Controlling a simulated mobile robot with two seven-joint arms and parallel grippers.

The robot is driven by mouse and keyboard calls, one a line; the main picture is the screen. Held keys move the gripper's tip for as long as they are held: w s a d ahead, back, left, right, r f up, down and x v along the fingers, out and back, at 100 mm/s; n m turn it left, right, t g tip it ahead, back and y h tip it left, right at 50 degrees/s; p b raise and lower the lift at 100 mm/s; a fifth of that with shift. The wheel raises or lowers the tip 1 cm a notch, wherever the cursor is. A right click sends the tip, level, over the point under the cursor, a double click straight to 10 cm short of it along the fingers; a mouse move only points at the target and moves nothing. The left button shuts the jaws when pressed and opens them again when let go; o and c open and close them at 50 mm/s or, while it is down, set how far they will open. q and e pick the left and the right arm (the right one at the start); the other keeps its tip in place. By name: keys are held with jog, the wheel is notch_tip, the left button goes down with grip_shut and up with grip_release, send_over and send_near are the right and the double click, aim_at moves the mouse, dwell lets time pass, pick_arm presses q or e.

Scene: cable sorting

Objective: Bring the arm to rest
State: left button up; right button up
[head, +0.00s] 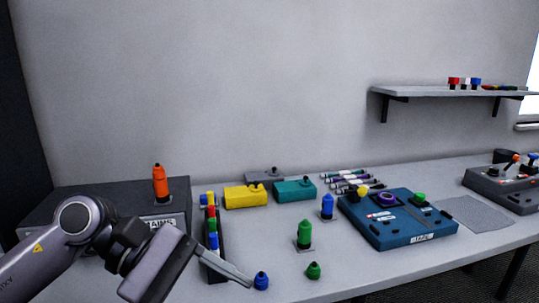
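My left arm comes in from the lower left. Its gripper (248,281) points right and down over the front of the table (345,281). Its fingers overlap in this side-on view, so I cannot tell whether they are open or shut. A small blue plug (262,281) is right at the fingertips. I cannot tell whether it is held, touched or just beside them. My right gripper is not in view.
A dark box (70,205) with an orange plug (160,183) stands at left. Near the arm are a strip of coloured blocks (212,223) and green plugs (305,233) (313,271). Yellow (245,197) and teal (294,191) boxes and a blue panel (395,228) stand beyond.

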pick_arm(q)
jog(key=d+r+n+h, duration=0.2)
jog(key=d+n+h, duration=0.1)
jog(key=n+h, duration=0.5)
jog(key=w+a+f+n+t+y+p, duration=0.1)
jog(key=w+a+f+n+t+y, duration=0.15)
jog(key=n+t, duration=0.65)
jog(key=w+a+f+n+t+y, duration=0.25)
jog(key=f+n+t, duration=0.2)
jog(key=n, duration=0.85)
jog(key=w+a+f+n+t+y+p, duration=0.1)
jog(key=w+a+f+n+t+y, duration=0.15)
jog(key=n+t, duration=0.65)
jog(key=s+a+f+n+g+y, duration=0.3)
jog(key=s+f+n, duration=0.2)
jog(key=f+n, duration=0.2)
jog(key=s+a+f+n+g+y, duration=0.3)
jog(key=f+n, duration=0.5)
jog(key=f, duration=0.3)
jog(key=s+a+f+n+g+y, duration=0.3)
jog(key=s+f+n+y, duration=0.1)
jog(key=s+f+n, duration=0.3)
jog(key=shift+s+a+f+n, duration=0.15)
jog(key=shift+s+f+n, duration=0.15)
jog(key=shift+f, duration=0.6)
